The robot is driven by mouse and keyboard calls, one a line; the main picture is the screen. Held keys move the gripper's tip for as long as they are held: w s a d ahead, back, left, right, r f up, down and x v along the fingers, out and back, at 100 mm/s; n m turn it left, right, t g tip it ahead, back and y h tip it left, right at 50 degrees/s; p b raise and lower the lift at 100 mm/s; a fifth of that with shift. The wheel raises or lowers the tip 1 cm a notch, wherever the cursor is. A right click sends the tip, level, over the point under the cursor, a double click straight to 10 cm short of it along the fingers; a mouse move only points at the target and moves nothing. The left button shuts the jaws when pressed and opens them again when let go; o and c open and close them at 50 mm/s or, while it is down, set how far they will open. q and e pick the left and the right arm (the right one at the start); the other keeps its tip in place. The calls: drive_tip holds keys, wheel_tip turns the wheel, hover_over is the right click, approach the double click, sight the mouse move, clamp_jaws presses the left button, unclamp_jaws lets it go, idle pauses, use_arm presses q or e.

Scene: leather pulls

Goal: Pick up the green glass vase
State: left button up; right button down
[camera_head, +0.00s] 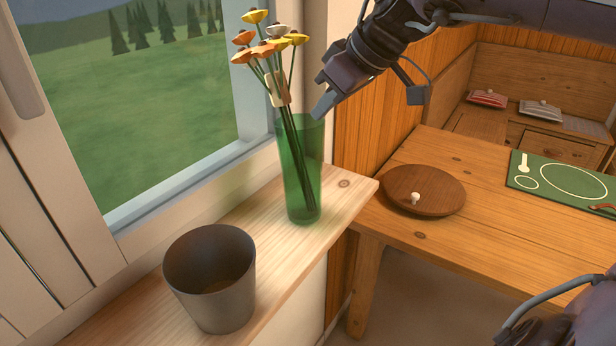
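The green glass vase (301,190) stands upright on the wooden sill shelf (262,262), near its right end. It is tall, translucent and holds several orange and yellow flowers (266,40) on thin stems, with a beige tag-like piece (279,88) around or in front of them. My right gripper (325,97) comes in from the top right, tilted down-left. One grey fingertip shows at the vase's rim; I cannot tell if it touches. My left gripper is not in view.
A grey-brown pot (211,282) stands left of the vase on the sill. The window (150,110) is behind. Part of my body shows at bottom right.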

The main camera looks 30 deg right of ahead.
drive_tip(key=f, duration=0.1)
drive_tip(key=s+f+g, duration=0.1)
drive_tip(key=f, duration=0.1)
drive_tip(key=shift+f, duration=0.3)
drive_tip(key=shift+w+r, duration=0.3)
drive_tip(key=shift+r, duration=0.5)
wheel_tip(320, 180, up, 18)
drive_tip(key=w+p, duration=0.1)
drive_tip(key=p, duration=0.3)
drive_tip(key=shift+w+r, duration=0.15)
drive_tip(key=shift+r, duration=0.05)
drive_tip(key=shift+d, duration=0.1)
drive_tip(key=shift+c, duration=2.2)
unclamp_jaws()
drive_tip(key=shift+r, duration=0.15)
